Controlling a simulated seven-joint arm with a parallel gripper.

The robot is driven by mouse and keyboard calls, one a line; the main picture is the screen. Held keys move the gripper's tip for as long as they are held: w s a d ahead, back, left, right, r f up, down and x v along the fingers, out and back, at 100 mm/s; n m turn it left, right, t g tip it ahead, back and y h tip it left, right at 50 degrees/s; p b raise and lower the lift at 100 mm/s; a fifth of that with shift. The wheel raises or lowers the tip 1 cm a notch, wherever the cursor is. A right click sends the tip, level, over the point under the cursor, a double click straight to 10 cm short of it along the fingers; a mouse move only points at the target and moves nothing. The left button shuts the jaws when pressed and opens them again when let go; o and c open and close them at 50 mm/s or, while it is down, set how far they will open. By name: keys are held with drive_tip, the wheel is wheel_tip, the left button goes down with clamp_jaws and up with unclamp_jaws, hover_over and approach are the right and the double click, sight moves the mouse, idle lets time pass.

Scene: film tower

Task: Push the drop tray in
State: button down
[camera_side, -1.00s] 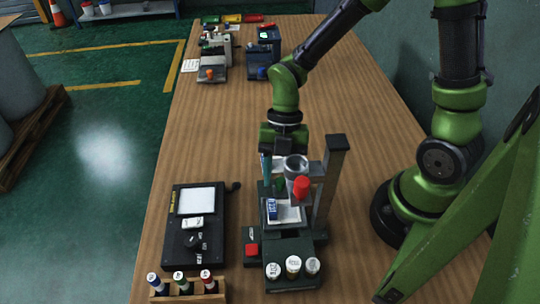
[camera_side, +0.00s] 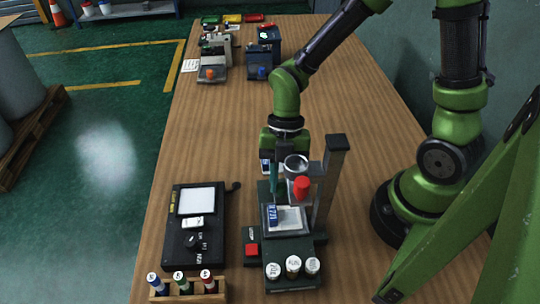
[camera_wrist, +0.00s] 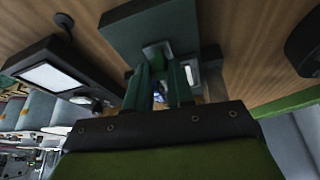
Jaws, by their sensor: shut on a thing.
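The drop tray (camera_side: 290,224), a pale plate with a blue-labelled piece (camera_side: 272,215) at its left, sits low in the dark film tower (camera_side: 334,185), below the red knob (camera_side: 301,188) and the clear ring (camera_side: 296,165). My gripper (camera_side: 272,186) is low on the far side of the tower, its fingertips partly hidden by it. In the wrist view my two green fingers (camera_wrist: 158,75) are closed around a small green part, which seems to be the tray's grip. A blue and white bit (camera_wrist: 163,98) shows between the fingers.
Small machines (camera_side: 212,68) stand far back; the table between is clear.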

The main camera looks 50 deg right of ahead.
drive_tip(key=shift+s+a, duration=0.85)
drive_tip(key=shift+a, duration=0.1)
drive_tip(key=c, duration=1)
unclamp_jaws()
drive_tip(key=v, duration=1.7)
drive_tip(key=shift+s, duration=0.1)
